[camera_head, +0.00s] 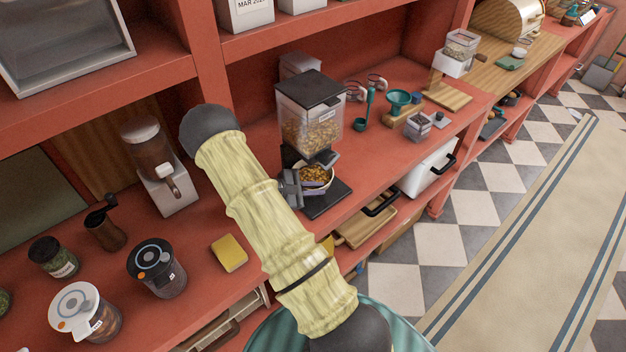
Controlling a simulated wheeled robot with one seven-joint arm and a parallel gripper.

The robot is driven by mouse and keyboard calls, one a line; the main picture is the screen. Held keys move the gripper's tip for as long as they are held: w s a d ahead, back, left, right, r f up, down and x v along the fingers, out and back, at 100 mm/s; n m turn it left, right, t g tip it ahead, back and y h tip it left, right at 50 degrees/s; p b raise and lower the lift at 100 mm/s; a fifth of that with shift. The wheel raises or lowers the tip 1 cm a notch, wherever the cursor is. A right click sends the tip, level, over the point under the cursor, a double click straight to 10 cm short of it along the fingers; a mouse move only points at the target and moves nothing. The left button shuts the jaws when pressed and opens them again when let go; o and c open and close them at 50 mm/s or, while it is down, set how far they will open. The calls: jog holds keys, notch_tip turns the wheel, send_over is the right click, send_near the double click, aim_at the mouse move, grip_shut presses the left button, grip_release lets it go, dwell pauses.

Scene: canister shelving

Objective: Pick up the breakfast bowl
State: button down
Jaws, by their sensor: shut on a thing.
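The breakfast bowl (316,179) is small and pale and holds a heap of brown and yellow cereal. It sits under the spout of a clear cereal dispenser (310,118), at the dispenser's dark base (325,204). My gripper (296,186), dark grey, is at the bowl's left side and shut on its rim. My yellow-green arm hides part of the gripper and the shelf beside it. I cannot tell whether the bowl is lifted off the base.
A yellow sponge (229,253), lidded jars (157,267) and a grinder (105,225) stand left of my arm. A teal funnel (398,100) and a small grey canister (418,126) are right of the dispenser. Shelf posts stand behind.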

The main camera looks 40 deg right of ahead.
dwell(0.3)
jog(key=shift+r+b, duration=0.5)
jog(key=shift+r, duration=0.2)
jog(key=shift+s+r+b, duration=0.2)
jog(key=shift+r+b, duration=0.35)
jog(key=shift+r, duration=0.45)
jog(key=s+d+b, duration=0.1)
jog(key=s+b, duration=0.4)
jog(key=s, duration=1.2)
jog(key=shift+s+d+b, duration=0.2)
jog(key=shift+s+b, duration=0.1)
jog(key=shift+b, duration=0.05)
